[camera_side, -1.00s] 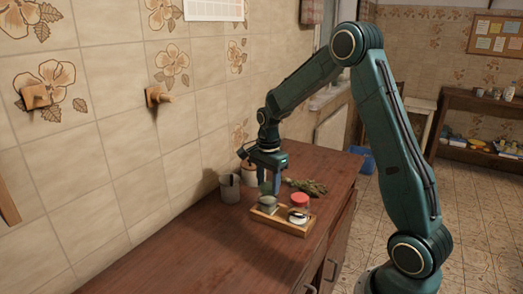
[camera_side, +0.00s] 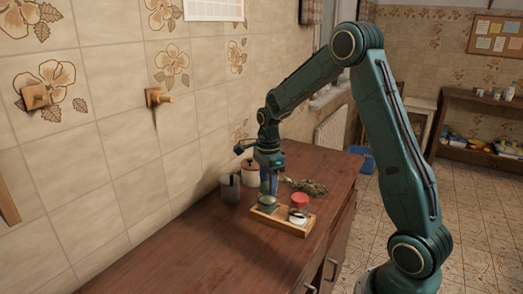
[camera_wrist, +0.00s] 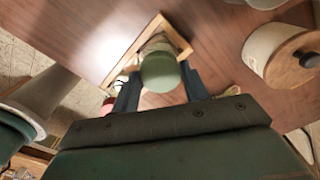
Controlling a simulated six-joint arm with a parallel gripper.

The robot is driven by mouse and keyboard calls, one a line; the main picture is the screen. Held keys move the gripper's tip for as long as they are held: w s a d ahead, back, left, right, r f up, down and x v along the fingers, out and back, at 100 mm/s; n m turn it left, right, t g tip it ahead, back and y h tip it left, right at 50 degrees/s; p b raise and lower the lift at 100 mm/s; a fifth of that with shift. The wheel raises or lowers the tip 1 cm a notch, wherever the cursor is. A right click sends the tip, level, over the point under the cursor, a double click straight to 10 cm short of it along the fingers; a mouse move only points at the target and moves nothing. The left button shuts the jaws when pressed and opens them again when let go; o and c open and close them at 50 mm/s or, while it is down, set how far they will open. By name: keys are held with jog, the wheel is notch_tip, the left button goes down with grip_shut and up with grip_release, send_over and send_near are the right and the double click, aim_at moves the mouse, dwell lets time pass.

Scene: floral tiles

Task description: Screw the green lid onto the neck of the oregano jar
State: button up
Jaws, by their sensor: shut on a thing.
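The green lid (camera_wrist: 160,72) is between the two fingers of my gripper (camera_wrist: 161,90) in the wrist view. My gripper is shut on it. In the side view my gripper (camera_side: 268,192) points straight down over the oregano jar (camera_side: 267,209), which stands in the left part of the wooden tray (camera_side: 277,226). The lid is at the top of the jar and looks level. The lid and fingers hide the neck, so I cannot tell how the threads sit. Part of the jar (camera_wrist: 158,42) shows beyond the lid in the wrist view.
A jar with a red lid (camera_side: 299,201) stands close by on the right of the tray. Dried herbs (camera_side: 306,186) lie behind. The near counter is clear.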

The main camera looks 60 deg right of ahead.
jog(key=shift+m, duration=2.2)
jog(key=o, duration=0.6)
jog(key=shift+r, duration=1.5)
jog(key=o, duration=0.5)
jog(key=c, duration=0.4)
